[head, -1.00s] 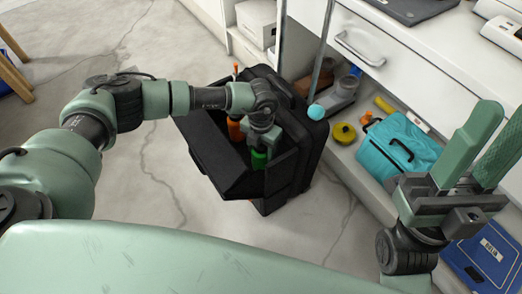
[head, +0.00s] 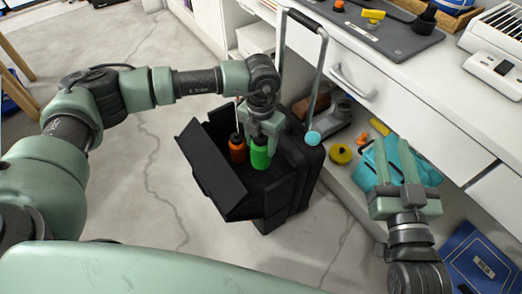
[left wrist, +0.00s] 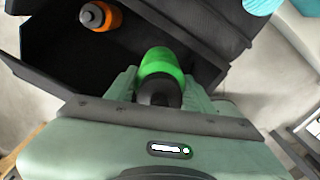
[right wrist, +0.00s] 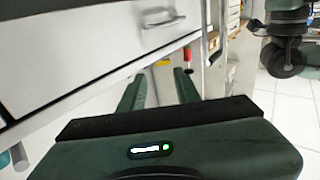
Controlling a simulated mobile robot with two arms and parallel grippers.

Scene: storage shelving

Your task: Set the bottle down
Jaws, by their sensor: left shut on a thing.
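A green bottle (head: 261,156) with a dark cap is held between the fingers of my left gripper (head: 264,136). It is over the inside of the open black case (head: 205,172), right beside an orange bottle (head: 238,151) in there. In the left wrist view the green bottle (left wrist: 160,66) sits between both fingers, cap towards me; the orange bottle (left wrist: 101,15) is at upper left. I cannot tell whether the green bottle's base touches the case floor. My right gripper (head: 395,160) is open and empty, in front of the lower shelf.
The case has a tall metal handle (head: 323,80). A white drawer unit (head: 400,100) stands at right. Its lower shelf holds a teal bag (head: 365,170) and a yellow round item (head: 341,154).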

